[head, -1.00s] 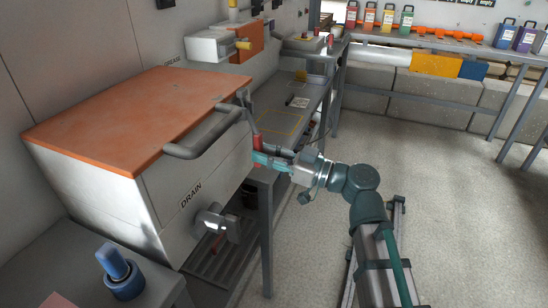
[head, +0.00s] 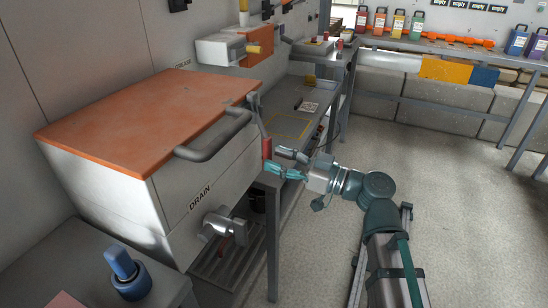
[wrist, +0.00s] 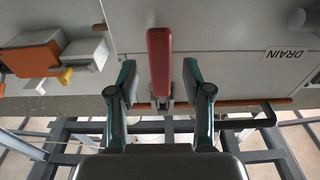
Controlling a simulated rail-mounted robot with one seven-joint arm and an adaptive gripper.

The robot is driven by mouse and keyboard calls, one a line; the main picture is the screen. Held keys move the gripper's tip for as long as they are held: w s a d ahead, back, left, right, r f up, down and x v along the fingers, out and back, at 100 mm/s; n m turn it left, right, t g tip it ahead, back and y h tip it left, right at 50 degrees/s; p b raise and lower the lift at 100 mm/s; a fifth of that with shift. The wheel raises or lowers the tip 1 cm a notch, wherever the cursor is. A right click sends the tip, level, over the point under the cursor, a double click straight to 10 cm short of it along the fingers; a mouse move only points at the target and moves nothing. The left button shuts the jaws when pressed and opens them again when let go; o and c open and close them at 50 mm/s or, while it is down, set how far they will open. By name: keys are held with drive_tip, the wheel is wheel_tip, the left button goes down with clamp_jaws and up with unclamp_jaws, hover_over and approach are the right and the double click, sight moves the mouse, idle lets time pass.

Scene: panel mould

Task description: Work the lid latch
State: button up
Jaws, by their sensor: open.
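The orange lid (head: 165,105) lies closed on a pale box marked DRAIN, with a grey bar handle along its front. The red latch lever (head: 267,148) stands upright at the box's right front corner, below a thin grey link. In the wrist view the red lever (wrist: 159,55) points up the picture on the box's pale face. My gripper (head: 284,162) is open beside the lever. In the wrist view its two teal fingers (wrist: 158,78) stand apart, one to each side of the lever's lower part, with a gap on both sides. It holds nothing.
A blue knob (head: 125,272) stands on the near left table. The floor at right is clear.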

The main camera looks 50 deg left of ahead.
drive_tip(key=v, duration=1)
drive_tip(key=shift+d, duration=0.2)
drive_tip(key=shift+w, duration=0.1)
